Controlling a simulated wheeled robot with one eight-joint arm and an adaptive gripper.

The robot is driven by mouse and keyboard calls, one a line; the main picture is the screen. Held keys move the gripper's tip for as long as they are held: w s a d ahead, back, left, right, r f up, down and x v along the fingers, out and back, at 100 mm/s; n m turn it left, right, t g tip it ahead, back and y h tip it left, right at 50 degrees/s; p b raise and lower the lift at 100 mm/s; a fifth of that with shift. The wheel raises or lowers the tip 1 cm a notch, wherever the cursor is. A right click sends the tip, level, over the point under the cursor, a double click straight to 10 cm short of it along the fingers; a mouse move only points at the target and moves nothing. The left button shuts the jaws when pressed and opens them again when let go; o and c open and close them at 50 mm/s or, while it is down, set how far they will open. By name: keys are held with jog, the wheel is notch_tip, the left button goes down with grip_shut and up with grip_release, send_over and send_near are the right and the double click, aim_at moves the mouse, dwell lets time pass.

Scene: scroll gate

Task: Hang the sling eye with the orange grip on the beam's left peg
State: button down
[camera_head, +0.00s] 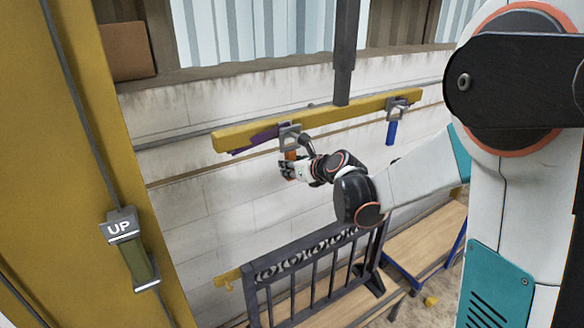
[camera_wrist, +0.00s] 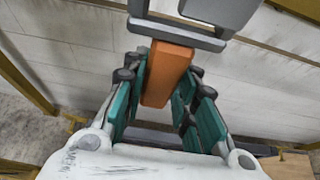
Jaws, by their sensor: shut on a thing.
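The orange grip (camera_head: 290,155) hangs below a grey sling eye (camera_head: 289,136) at the left part of the yellow beam (camera_head: 340,118). My gripper (camera_head: 287,167) is shut on the orange grip from below. In the wrist view the orange grip (camera_wrist: 168,72) stands between my teal fingers (camera_wrist: 162,90), with the grey eye (camera_wrist: 178,32) above it. The eye overlaps the beam's front in the head view. The left peg is hidden behind it, so I cannot tell whether the eye is around the peg. A purple sling (camera_head: 258,139) shows behind the beam's left end.
A second eye (camera_head: 397,106) with a blue grip (camera_head: 391,132) hangs at the beam's right end. A dark post (camera_head: 344,60) holds the beam from above. A dark scroll gate (camera_head: 315,270) stands below. An UP control (camera_head: 122,226) hangs at the left on a yellow column (camera_head: 110,150).

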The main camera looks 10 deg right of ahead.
dwell(0.4)
jog(key=c, duration=1.2)
grip_release()
jog(key=shift+o, duration=1.2)
notch_tip(320, 180, down, 11)
jog(key=b, duration=0.9)
jog(key=shift+f+b, duration=0.2)
jog(key=shift+b, duration=0.2)
